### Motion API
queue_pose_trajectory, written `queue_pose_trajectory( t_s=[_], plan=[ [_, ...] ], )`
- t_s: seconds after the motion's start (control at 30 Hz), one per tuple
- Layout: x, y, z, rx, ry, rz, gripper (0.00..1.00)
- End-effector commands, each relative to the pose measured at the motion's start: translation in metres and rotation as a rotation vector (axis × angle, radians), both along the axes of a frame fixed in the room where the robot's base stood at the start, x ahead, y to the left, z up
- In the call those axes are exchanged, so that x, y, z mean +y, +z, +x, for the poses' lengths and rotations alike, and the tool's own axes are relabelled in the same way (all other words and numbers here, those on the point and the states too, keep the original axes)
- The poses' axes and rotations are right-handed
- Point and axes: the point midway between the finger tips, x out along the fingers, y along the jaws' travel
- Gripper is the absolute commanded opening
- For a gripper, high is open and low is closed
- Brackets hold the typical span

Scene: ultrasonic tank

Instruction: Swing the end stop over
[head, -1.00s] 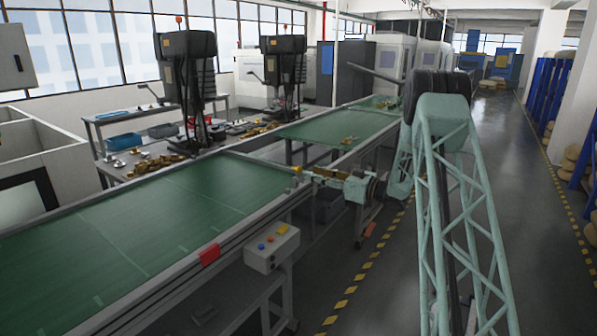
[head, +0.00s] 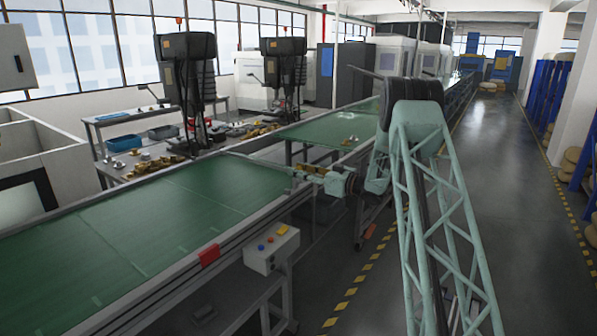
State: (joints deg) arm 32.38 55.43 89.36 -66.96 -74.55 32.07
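My gripper (head: 303,174) is at the right-hand end of the near green conveyor belt (head: 170,205), just over its edge and pointing left. It is small in the head view, and I cannot tell whether its fingers are open or shut. I cannot pick out the end stop clearly. The belt's far right corner, where a small yellow piece showed earlier, is now behind or beside my gripper. I cannot tell whether my gripper touches anything there.
A control box (head: 271,249) with coloured buttons stands at the belt's front side, near a red block (head: 209,255) on the rail. A second green belt (head: 325,130) carries small parts beyond a gap. Drill presses (head: 188,85) stand behind. The aisle (head: 500,190) at right is clear.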

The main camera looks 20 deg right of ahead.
Motion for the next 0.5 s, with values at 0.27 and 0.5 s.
queue_pose_trajectory(
  t_s=[0.27,0.5],
  plan=[
    [-0.0002,0.0002,-0.0001,0.000,0.000,0.000,0.18],
    [0.0000,-0.0001,-0.0002,0.000,0.000,0.000,0.01]
  ],
)
